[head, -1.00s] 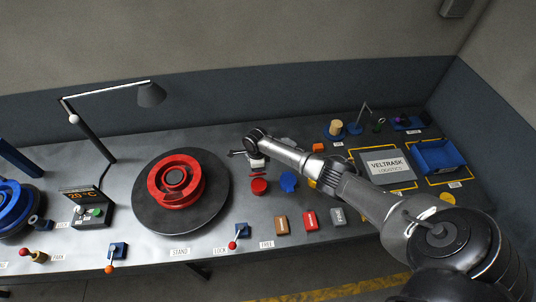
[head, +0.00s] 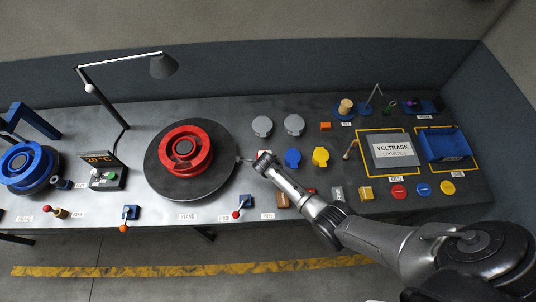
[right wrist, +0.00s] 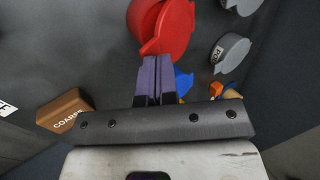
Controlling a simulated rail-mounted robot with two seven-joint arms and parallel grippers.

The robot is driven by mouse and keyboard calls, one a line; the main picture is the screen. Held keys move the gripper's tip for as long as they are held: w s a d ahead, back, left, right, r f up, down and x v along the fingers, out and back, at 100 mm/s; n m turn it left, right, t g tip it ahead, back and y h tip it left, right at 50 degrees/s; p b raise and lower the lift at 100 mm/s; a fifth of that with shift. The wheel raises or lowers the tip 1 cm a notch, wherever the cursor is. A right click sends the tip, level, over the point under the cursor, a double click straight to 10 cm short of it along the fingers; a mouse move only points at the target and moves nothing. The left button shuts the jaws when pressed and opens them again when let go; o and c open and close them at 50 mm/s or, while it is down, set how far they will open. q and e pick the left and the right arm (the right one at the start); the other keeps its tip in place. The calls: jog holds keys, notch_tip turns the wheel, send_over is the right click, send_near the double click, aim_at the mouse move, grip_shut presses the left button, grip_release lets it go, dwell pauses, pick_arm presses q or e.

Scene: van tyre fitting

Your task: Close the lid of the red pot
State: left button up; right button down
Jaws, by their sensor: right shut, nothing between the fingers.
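The red pot (right wrist: 148,16) shows at the top of the right wrist view, cut by the frame edge. A red flap-like part, seemingly its lid (right wrist: 178,32), stands at its side; its exact angle is unclear. My right gripper (right wrist: 151,64) is shut and empty, its purple fingertips close below the red lid; whether they touch is unclear. In the head view, the right gripper (head: 242,159) is low at the right edge of the dark turntable, and my arm mostly hides the red pot. My left gripper is not in view.
The turntable (head: 222,183) with a red wheel rim (head: 205,145) stands at left. Blue (head: 292,157), yellow (head: 320,155) and grey pots (head: 262,126) stand right of the gripper. A brown block (right wrist: 65,109) lies nearby. A blue bin (head: 443,146) is far right.

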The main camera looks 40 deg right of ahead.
jog(key=f, duration=0.1)
jog(key=f+b, duration=0.1)
jog(key=s+a+f+b, duration=0.1)
jog(key=shift+s+a+f+b, duration=0.1)
jog(key=shift+s+f+b, duration=0.15)
jog(key=shift+f+b, duration=0.5)
jog(key=shift+b, duration=0.3)
jog(key=shift+w+d+f+b, duration=0.2)
jog(key=shift+w+d+b, duration=0.05)
jog(key=shift+d+b, duration=0.2)
jog(key=shift+r+p, duration=0.4)
jog(key=p+v, duration=1.3)
jog(key=shift+a, duration=0.4)
